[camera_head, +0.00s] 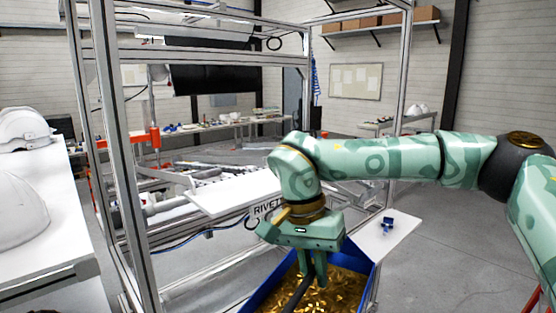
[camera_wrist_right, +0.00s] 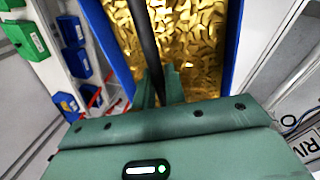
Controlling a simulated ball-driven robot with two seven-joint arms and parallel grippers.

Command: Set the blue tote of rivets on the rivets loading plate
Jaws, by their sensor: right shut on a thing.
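The blue tote (camera_head: 357,258) is full of gold rivets (camera_head: 338,290) and sits low at the bottom centre of the head view, its near part cut off by the frame. My right gripper (camera_head: 309,280) points down into it, shut on its dark handle bar. In the right wrist view the bar (camera_wrist_right: 142,35) runs between the fingers of the gripper (camera_wrist_right: 158,88), over the rivets (camera_wrist_right: 180,40). The white loading plate (camera_head: 225,197), with a partly hidden "RIVET" label, lies behind and left of the tote, apart from it. My left gripper is out of view.
An aluminium frame (camera_head: 110,150) stands left of the plate, its upright close by. A white table with helmet shells (camera_head: 22,128) is at far left. Another white plate (camera_head: 400,228) holds a small blue part (camera_head: 387,223) right of the tote. Blue and green bins (camera_wrist_right: 75,64) show in the wrist view.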

